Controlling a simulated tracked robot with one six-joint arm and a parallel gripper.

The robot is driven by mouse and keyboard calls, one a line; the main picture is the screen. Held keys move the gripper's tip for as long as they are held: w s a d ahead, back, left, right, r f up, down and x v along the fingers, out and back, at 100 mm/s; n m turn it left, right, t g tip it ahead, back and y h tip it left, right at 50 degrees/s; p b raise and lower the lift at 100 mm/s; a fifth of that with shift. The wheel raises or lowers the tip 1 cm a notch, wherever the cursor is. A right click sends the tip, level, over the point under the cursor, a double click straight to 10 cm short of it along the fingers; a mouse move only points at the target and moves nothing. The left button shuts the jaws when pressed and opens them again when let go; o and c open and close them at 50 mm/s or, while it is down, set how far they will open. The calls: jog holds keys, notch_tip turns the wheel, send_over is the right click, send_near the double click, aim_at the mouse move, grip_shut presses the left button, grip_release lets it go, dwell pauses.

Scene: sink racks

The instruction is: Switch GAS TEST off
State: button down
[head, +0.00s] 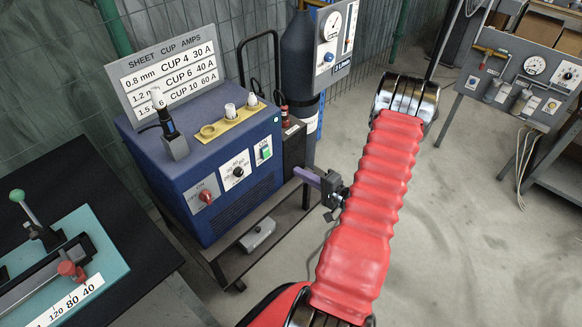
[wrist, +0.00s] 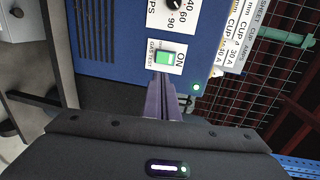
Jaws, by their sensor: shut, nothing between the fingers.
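The GAS TEST switch (head: 265,152) is a green rocker on a white plate on the front of the blue welding machine (head: 205,220). In the wrist view the rocker (wrist: 163,58) shows sideways, with ON printed beside it. My gripper (head: 299,173) has purple fingers, shut and empty. In the head view they point left toward the machine, lower and to the right of the switch. In the wrist view the fingertips (wrist: 160,80) end just below the switch plate. I cannot tell whether they touch the panel.
A black dial (head: 238,171) and a red knob (head: 206,196) share the panel. A cup chart (head: 170,70) stands on top. A gas cylinder (head: 300,60) with a gauge stands behind. A teal tool (head: 110,262) lies on the left bench. Open floor is on the right.

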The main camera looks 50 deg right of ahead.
aim_at(268, 155)
jog(key=w, duration=0.4)
jog(key=w+f, duration=0.1)
jog(key=w, duration=0.4)
jog(key=w+f, duration=0.1)
jog(key=w, duration=0.3)
jog(key=shift+w+a, duration=0.15)
jog(key=shift+a, duration=0.05)
jog(key=shift+d, duration=0.15)
